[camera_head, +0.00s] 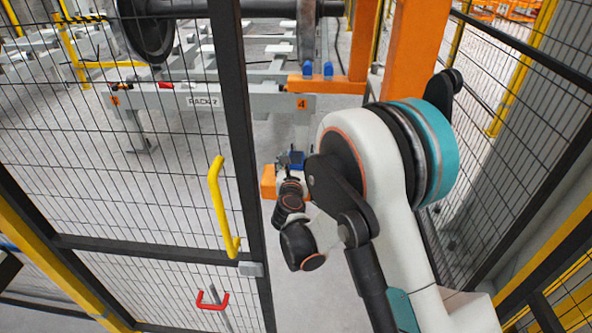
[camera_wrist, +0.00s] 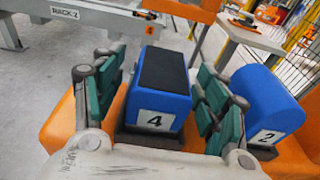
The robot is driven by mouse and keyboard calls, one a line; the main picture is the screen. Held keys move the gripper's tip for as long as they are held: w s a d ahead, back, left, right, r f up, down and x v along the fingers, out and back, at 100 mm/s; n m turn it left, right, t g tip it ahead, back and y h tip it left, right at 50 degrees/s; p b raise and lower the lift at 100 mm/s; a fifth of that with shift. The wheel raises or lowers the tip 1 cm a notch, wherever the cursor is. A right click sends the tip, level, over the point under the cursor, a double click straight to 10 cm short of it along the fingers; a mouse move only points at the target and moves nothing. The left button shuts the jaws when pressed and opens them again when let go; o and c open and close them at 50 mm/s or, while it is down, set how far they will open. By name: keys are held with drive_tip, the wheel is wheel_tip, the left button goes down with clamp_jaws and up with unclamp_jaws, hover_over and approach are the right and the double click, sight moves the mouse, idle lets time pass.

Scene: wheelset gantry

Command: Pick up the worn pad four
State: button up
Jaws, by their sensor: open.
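The pad marked 4 (camera_wrist: 158,100) is a blue block with a black upper face and a white number plate. It sits in an orange holder (camera_wrist: 62,122) in the wrist view. My gripper (camera_wrist: 162,75) is open, with one green-padded finger on each side of this pad. A gap shows between the pad and the left finger; the right finger is close, and I cannot tell if it touches. In the head view my gripper (camera_head: 287,168) is small and partly hidden by my arm, over the orange holder (camera_head: 268,182).
A blue block marked 2 (camera_wrist: 266,105) sits right of my right finger. A mesh gate with a yellow handle (camera_head: 222,208) is at left, and an orange post (camera_head: 412,50) and mesh fencing are at right.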

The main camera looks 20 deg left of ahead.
drive_tip(key=shift+w, duration=0.25)
drive_tip(key=shift+a, duration=0.1)
drive_tip(key=c, duration=1.4)
